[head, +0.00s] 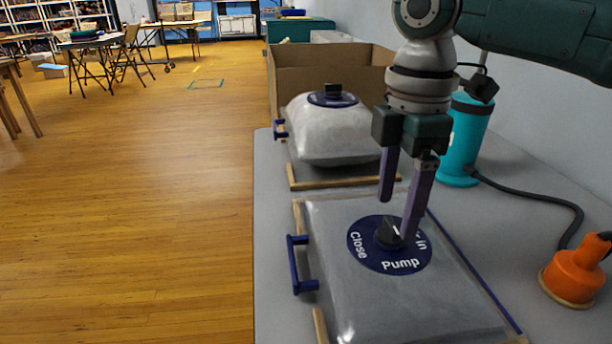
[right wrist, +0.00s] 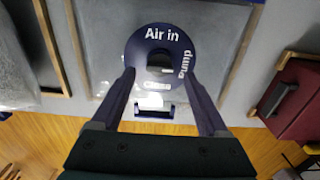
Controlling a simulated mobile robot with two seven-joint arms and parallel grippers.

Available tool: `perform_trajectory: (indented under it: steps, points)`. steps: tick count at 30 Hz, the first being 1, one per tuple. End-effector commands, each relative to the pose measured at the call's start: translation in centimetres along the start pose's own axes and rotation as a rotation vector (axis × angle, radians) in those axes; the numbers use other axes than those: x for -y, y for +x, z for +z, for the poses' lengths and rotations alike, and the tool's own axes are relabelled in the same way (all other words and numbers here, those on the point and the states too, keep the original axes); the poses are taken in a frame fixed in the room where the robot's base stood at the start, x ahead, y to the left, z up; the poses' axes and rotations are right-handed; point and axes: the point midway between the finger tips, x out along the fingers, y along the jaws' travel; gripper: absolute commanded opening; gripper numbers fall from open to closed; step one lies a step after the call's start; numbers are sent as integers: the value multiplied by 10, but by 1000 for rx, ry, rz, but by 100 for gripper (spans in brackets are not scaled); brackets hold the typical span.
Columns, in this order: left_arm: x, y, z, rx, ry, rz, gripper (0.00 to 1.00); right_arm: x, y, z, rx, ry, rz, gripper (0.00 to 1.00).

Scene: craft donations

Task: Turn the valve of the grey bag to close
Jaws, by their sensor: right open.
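The grey bag (head: 345,290) lies flat on the table in the head view, nearest to me. Its round blue valve plate (head: 364,258) reads Close, Pump and Air in. A black knob (head: 386,234) sits at its centre with a small white mark; which word it points at is hard to tell. My right gripper (head: 396,218) is open, its fingers pointing down at the knob. In the right wrist view the fingertips (right wrist: 158,75) lie either side of the knob (right wrist: 160,61), with no clear contact. My left gripper is not in view.
A puffed pale bag (head: 330,135) with its own black knob lies behind. A cardboard box (head: 320,70) stands beyond it. A teal pump (head: 466,140) with a black hose and orange nozzle (head: 574,274) is at right. A dark red object (right wrist: 308,105) shows in the wrist view.

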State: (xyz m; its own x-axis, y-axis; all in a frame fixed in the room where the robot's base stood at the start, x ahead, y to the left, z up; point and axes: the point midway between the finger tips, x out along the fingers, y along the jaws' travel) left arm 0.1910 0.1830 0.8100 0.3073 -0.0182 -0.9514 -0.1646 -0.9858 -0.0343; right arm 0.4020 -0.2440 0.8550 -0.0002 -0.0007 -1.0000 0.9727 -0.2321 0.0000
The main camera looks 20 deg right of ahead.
Motion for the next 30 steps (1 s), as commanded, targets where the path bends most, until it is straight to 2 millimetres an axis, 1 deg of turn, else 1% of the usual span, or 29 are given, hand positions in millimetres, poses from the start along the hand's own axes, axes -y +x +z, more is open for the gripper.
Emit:
perform_trajectory:
  steps: [1,6,14,15,30]
  points:
    - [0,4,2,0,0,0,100,1,10,0,2,1,-3,78]
    - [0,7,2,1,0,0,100,0,23,0,0,2,0,78]
    - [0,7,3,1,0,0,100,0,24,0,0,1,1,78]
    - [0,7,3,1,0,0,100,0,24,0,0,1,1,76]
    - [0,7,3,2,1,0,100,0,24,0,0,1,0,20]
